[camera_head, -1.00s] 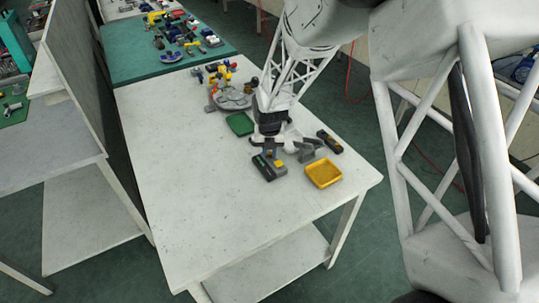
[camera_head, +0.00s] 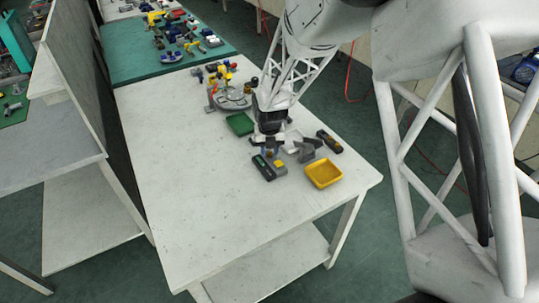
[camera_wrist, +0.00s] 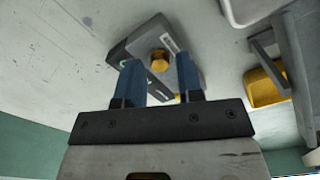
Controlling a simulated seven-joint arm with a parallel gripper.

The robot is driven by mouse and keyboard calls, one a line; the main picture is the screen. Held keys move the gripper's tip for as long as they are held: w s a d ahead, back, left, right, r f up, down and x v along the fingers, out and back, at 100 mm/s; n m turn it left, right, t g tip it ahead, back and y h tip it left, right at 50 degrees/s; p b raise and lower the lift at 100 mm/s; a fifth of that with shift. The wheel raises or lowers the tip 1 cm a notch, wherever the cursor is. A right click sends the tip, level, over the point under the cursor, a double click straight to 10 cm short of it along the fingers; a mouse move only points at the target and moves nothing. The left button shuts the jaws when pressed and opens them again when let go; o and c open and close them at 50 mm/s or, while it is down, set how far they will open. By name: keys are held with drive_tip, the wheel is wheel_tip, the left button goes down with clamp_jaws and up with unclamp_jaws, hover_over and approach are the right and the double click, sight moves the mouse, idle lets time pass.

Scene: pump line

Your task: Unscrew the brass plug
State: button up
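The brass plug (camera_wrist: 160,60) shows in the wrist view as a round, gold-brown piece on a grey block with a dark strip (camera_wrist: 128,52). This block (camera_head: 265,169) lies on the white table in the head view, just below my gripper (camera_head: 269,153). In the wrist view my gripper (camera_wrist: 160,80) is open. Its two blue fingers stand apart, one on each side of the plug in the picture, with gaps to it. I cannot tell how far above the plug the fingertips are. A yellow part (camera_wrist: 181,97) of the block is mostly hidden behind the right finger.
A yellow tray (camera_head: 312,176) stands right of the block, with a grey bracket (camera_head: 305,152) and a dark tool (camera_head: 330,142) behind it. A green tray (camera_head: 240,124) and a round grey fixture (camera_head: 232,99) are farther back. The table's left and front are clear.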

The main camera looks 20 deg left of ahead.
drive_tip(key=shift+r, duration=2.1)
drive_tip(key=shift+m, duration=0.3)
drive_tip(key=m, duration=0.6)
drive_tip(key=shift+r, duration=0.25)
drive_tip(key=m, duration=0.7)
drive_tip(key=shift+r, duration=0.35)
drive_tip(key=m, duration=0.7)
drive_tip(key=shift+r, duration=0.3)
drive_tip(key=m, duration=0.7)
drive_tip(key=shift+r, duration=0.3)
drive_tip(key=shift+f, duration=0.15)
drive_tip(key=shift+f, duration=3.35)
